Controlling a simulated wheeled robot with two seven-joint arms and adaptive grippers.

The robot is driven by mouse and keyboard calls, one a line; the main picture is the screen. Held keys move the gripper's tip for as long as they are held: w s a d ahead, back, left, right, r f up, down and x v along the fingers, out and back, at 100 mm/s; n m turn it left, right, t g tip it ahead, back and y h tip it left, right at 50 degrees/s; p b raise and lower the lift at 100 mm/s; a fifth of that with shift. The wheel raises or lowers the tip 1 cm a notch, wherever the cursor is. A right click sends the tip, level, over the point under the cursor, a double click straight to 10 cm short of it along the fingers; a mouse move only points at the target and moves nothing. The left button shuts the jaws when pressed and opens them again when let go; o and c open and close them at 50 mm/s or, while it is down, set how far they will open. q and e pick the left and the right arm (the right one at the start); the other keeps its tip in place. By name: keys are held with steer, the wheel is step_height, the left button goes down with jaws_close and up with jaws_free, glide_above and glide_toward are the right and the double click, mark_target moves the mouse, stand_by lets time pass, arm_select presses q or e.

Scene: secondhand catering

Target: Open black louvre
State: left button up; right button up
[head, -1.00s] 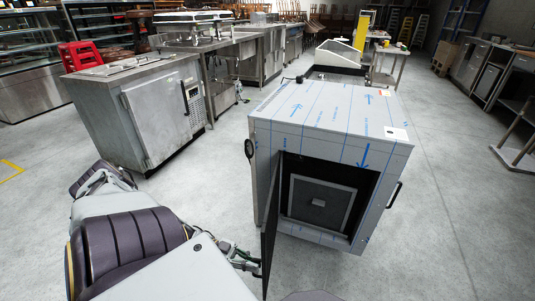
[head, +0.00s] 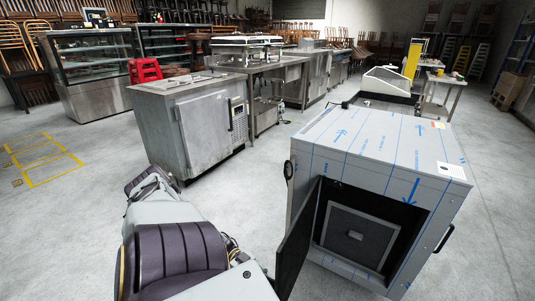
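The black louvre (head: 298,240) looks like a dark hinged panel on the front of a grey steel cabinet (head: 375,150) with blue-marked film. It stands swung outward from the left side of the cabinet's opening. Inside the dark opening is a square grey framed panel (head: 358,237) with a small handle plate. My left arm comes in from the lower left. Only a small part of my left gripper (head: 240,256) shows, just left of the louvre and mostly hidden behind my arm; I cannot tell whether it touches the louvre or how its fingers stand. My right gripper is out of view.
Glass display cases (head: 85,75) are at the back left. The floor left of my arm, with yellow markings (head: 40,160), and right of the cabinet is clear.

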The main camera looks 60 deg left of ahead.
arm_select(q)
steer(key=shift+o, duration=0.8)
steer(key=shift+w+r, duration=0.25)
steer(key=shift+r, duration=0.05)
steer(key=shift+s+f, duration=0.1)
steer(key=shift+s+a+f, duration=0.1)
steer(key=shift+a, duration=0.05)
steer(key=v, duration=1.1)
steer(key=shift+a, duration=0.3)
steer(key=shift+s, duration=0.2)
